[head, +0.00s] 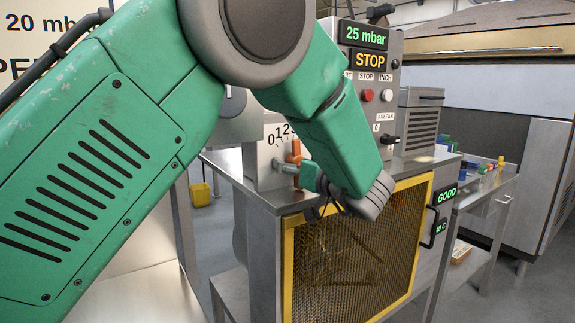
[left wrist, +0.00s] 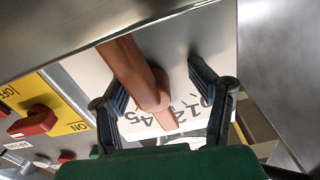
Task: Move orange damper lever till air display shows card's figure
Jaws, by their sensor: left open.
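The air display (head: 365,35) reads 25 mbar in green. The card (head: 45,40) at the upper left is partly hidden by my arm; "20 mb" shows on it. The orange damper lever (head: 296,151) stands on the machine's left, in front of a numbered scale (head: 277,134). My left gripper (head: 311,178) is beside the lever, partly hidden by my own wrist. In the left wrist view the gripper (left wrist: 152,62) is open, with one finger on each side of the lever (left wrist: 146,78). My right gripper is not in view.
A STOP display (head: 369,61) and buttons (head: 367,95) are on the panel above. A yellow-framed mesh guard (head: 428,215) stands below my wrist. A red switch (left wrist: 35,120) is at the left in the wrist view. A bench with small coloured items (head: 480,180) is at the right.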

